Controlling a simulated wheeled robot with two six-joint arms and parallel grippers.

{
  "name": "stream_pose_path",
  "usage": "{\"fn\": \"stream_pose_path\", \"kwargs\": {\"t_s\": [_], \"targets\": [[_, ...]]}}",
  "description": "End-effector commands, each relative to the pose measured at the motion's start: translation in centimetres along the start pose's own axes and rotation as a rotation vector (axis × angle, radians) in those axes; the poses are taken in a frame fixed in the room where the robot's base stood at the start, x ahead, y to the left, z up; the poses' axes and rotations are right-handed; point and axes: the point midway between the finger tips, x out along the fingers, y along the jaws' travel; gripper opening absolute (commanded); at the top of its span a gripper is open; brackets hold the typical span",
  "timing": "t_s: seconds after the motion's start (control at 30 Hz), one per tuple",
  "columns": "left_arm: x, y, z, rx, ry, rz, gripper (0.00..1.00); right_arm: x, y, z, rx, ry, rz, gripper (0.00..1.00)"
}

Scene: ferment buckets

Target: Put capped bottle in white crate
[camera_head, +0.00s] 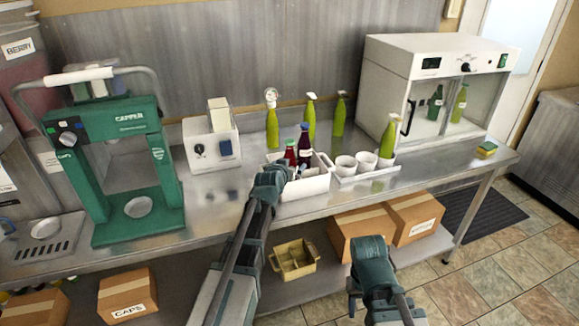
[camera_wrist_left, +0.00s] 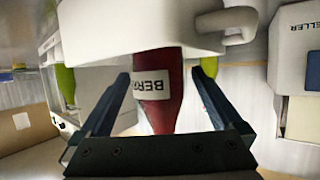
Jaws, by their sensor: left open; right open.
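The white crate (camera_head: 306,187) stands on the steel bench and holds a red bottle (camera_head: 290,153) and a dark bottle (camera_head: 304,146). My left gripper (camera_head: 275,172) is at the crate's left end, covering part of it. In the left wrist view, the open left gripper (camera_wrist_left: 160,76) has a red bottle (camera_wrist_left: 160,95) with a label starting "BER" between its spread fingers. The white crate wall (camera_wrist_left: 140,28) shows behind that bottle. The bottle's cap cannot be made out. My right gripper (camera_head: 372,250) is open and empty, low in front of the bench.
A green capper (camera_head: 125,190) stands left, a white sealer box (camera_head: 211,148) beside it. Several green bottles (camera_head: 311,120) stand behind the crate. A white tray (camera_head: 365,174) with white cups is right of it, a glass-fronted cabinet (camera_head: 440,85) further right.

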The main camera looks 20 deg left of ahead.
Motion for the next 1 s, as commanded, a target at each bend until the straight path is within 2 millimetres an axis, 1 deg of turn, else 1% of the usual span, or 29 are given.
{"fn": "stream_pose_path", "kwargs": {"t_s": [0.17,0.27,0.37,0.47,0.7,0.8,0.9,1.0], "targets": [[-0.1,0.0,-0.4,0.0,0.0,0.0,1.0,-0.4,0.0,0.0,0.0,0.0,0.0,0.5],[-1.1,0.0,-0.3,0.0,0.0,0.0,1.0,-0.7,0.1,0.0,0.0,0.0,0.0,0.5],[-2.5,0.0,-0.4,0.0,0.0,0.0,1.0,-1.3,0.1,0.1,0.0,0.0,0.0,0.5],[-4.3,0.0,-0.4,0.0,0.0,0.0,1.0,-2.0,0.2,0.1,0.0,0.0,0.0,0.5],[-9.4,0.1,-0.5,-0.001,0.0,0.0,1.0,-4.0,0.4,0.2,0.0,0.0,0.0,0.5],[-11.1,0.0,-0.4,0.0,0.0,-0.001,1.0,-4.6,0.4,0.3,0.0,0.0,0.0,0.5],[-12.0,0.0,-0.3,0.0,0.0,-0.001,1.0,-4.9,0.5,0.3,0.0,0.0,0.0,0.5],[-12.2,0.0,-0.3,0.0,0.0,0.0,1.0,-4.9,0.5,0.3,0.0,0.0,0.0,0.5]]}}
